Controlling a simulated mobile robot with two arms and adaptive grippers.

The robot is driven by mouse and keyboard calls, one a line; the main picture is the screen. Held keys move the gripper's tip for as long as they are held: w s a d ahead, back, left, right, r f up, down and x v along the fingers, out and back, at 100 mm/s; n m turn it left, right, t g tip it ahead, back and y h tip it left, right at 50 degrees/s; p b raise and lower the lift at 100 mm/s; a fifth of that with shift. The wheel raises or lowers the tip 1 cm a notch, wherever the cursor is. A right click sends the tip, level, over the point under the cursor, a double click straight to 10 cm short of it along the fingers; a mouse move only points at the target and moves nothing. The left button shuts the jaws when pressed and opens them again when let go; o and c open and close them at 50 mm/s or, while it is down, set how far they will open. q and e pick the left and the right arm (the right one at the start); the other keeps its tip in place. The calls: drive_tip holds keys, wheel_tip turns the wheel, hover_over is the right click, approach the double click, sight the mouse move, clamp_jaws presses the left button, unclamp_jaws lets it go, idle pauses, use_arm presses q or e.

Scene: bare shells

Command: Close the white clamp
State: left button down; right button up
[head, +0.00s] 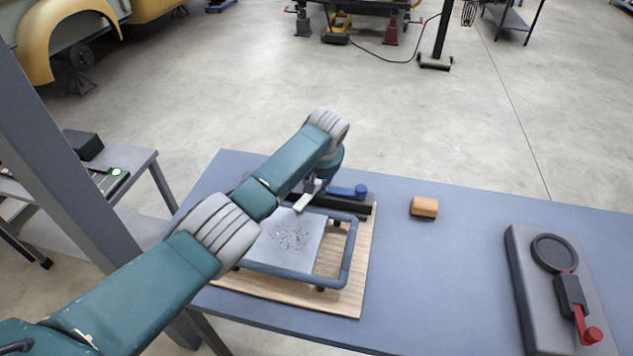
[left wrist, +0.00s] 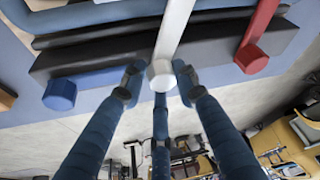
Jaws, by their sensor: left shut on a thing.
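The white clamp lever (head: 308,195) is a pale bar on the dark clamp rail (head: 345,208), in the middle of the head view. It also shows in the left wrist view (left wrist: 174,28), with a rounded white knob at its end. My left gripper (left wrist: 160,85) has its dark fingers around that knob and is shut on it. In the head view my left gripper (head: 318,183) is partly hidden by its own wrist. A blue lever (head: 348,191) lies beside the white one. A red lever (left wrist: 260,35) shows in the left wrist view only. My right gripper is out of view.
A tubular blue-grey frame (head: 347,262) with a speckled pale sheet (head: 290,240) stands on a wooden board (head: 340,300). An orange block (head: 424,207) and a grey fixture with a red handle (head: 545,280) lie to the right. The table (head: 450,280) is clear between them.

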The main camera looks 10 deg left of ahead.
use_arm(q)
drive_tip(key=shift+w+a+r+n, duration=0.1)
drive_tip(key=shift+w+r+n, duration=0.3)
drive_tip(key=shift+n, duration=0.1)
drive_tip(key=c, duration=1.4)
unclamp_jaws()
drive_tip(key=shift+a+f, duration=0.1)
drive_tip(key=shift+s+f, duration=0.1)
drive_tip(key=shift+s, duration=0.1)
drive_tip(key=shift+d, duration=0.2)
drive_tip(key=shift+s+d+r, duration=0.15)
drive_tip(key=shift+r, duration=0.4)
drive_tip(key=shift+v, duration=3.3)
